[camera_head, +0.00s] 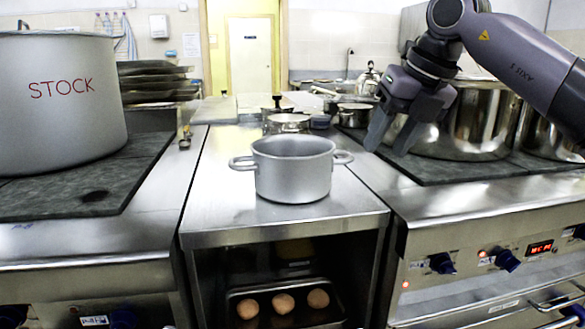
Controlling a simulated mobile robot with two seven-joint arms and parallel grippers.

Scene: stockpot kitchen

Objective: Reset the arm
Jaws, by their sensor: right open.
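My right arm (520,60) comes in from the upper right. Its gripper (388,145) points down and is open, with a gap between the two fingers and nothing between them. The gripper is right of a grey two-handled pot (293,172) and above the right stove's dark top. It hangs in front of a large shiny steel pot (478,125) and partly hides it; whether they touch cannot be told. The grey pot stands upright on the steel counter between the stoves. My left gripper is not in view.
A big pot marked STOCK (60,105) stands on the left stove (100,200). Smaller pots (287,123) stand behind the grey pot. A tray (325,318) with round brown items sits on the shelf below. The counter front (225,215) left of the grey pot is clear.

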